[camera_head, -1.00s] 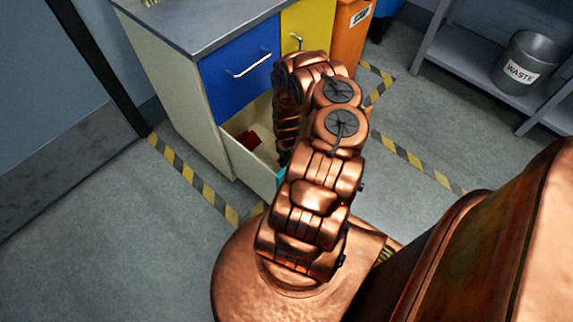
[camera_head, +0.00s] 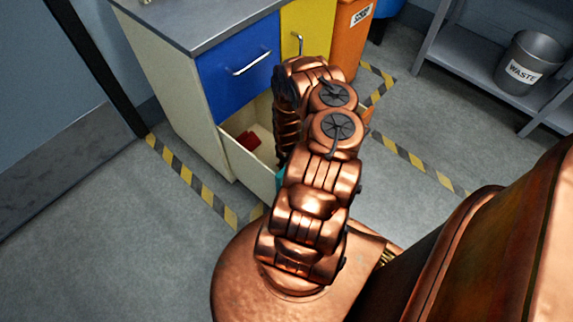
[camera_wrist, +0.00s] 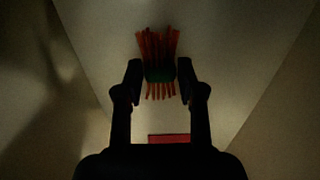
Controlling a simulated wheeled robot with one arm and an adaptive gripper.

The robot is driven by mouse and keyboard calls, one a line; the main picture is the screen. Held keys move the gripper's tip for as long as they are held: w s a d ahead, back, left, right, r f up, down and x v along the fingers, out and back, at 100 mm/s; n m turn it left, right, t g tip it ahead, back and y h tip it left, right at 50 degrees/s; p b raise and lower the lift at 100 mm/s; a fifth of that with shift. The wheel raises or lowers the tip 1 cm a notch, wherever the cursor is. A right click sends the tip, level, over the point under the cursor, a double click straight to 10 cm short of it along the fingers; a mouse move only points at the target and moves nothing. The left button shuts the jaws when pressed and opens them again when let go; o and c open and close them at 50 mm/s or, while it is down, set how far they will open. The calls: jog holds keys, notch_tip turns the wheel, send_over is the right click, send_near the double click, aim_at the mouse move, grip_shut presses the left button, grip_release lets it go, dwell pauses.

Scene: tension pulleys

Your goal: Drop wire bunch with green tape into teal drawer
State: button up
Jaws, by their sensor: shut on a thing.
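The teal drawer is pulled open below the blue drawer. Its pale inner wall (camera_head: 246,165) shows in the head view, and a sliver of its teal front (camera_head: 280,180) shows beside my arm. In the dark wrist view, my gripper (camera_wrist: 159,82) is shut on the wire bunch (camera_wrist: 158,45), a bundle of orange-red wires with green tape around its middle. The tape sits between the fingertips. Pale walls surround the bunch, which appears to be within the drawer. My arm hides the gripper and the bunch in the head view.
A red object (camera_head: 249,140) lies in the drawer; a red shape (camera_wrist: 169,138) also shows between the fingers in the wrist view. The blue drawer (camera_head: 238,70) and yellow front (camera_head: 304,32) are shut. A shelf with a waste bin (camera_head: 526,66) stands at right.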

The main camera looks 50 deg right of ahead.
jog(key=o, duration=1.1)
jog(key=shift+o, duration=0.2)
jog(key=shift+r, duration=0.15)
notch_tip(320, 180, up, 13)
jog(key=p, duration=1)
jog(key=shift+p, duration=0.35)
